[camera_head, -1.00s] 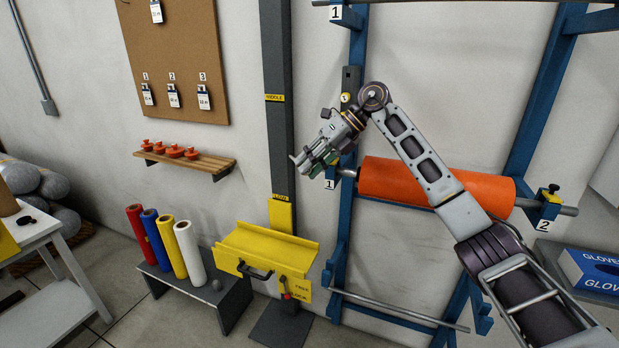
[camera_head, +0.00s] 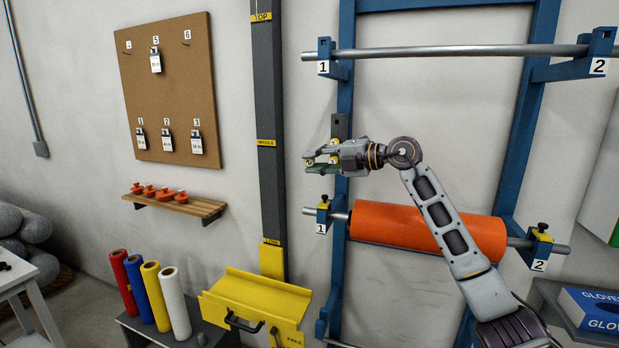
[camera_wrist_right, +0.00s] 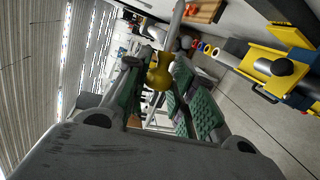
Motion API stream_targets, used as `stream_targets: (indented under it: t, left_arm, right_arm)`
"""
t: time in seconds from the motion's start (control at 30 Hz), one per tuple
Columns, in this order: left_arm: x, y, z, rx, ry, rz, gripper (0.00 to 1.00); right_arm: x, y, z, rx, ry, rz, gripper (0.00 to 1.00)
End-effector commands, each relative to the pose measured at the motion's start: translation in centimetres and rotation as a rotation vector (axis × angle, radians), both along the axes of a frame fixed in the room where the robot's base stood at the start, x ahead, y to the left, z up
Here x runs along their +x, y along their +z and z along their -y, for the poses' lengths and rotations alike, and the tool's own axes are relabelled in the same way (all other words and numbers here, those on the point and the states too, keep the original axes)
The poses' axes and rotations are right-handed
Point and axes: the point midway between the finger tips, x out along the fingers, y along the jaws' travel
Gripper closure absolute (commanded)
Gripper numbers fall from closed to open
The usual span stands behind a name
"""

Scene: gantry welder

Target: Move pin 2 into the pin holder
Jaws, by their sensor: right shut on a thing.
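My right gripper (camera_head: 312,162) is shut on a small yellow pin, beside the left blue post. In the right wrist view the yellow pin (camera_wrist_right: 160,72) sits between the green finger pads; its number cannot be read. A narrow dark plate (camera_head: 340,124) on the left post, just above the gripper, looks like the pin holder; its lower part is partly hidden by the gripper. A yellow clamp with a black knob (camera_head: 323,203) sits on the lower left bracket, labelled 1. Another yellow clamp (camera_head: 542,233) sits on the bracket labelled 2. My left gripper is not in view.
An orange roll (camera_head: 428,228) hangs on the lower bar, behind my right arm. A bare bar (camera_head: 460,51) spans the upper brackets. A dark column (camera_head: 267,110) and a yellow tray (camera_head: 258,292) stand left. A wooden shelf (camera_head: 205,208) holds several orange items.

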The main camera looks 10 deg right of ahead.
Motion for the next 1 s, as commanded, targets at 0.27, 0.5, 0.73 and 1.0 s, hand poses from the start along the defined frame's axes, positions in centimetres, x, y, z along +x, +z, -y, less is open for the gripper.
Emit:
stream_targets:
  t: [0.27,0.5,0.73,1.0]
  left_arm:
    - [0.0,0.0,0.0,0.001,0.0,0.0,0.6]
    - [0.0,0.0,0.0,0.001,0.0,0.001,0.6]
    - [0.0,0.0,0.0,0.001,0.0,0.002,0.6]
    - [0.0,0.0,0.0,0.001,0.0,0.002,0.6]
  right_arm:
    - [0.9,3.3,2.3,0.147,-0.141,0.056,1.0]
    - [1.4,5.6,3.1,0.265,-0.182,0.104,1.0]
    - [1.5,7.8,3.7,0.388,-0.164,0.143,1.0]
    - [1.4,7.8,3.7,0.432,-0.147,0.158,1.0]
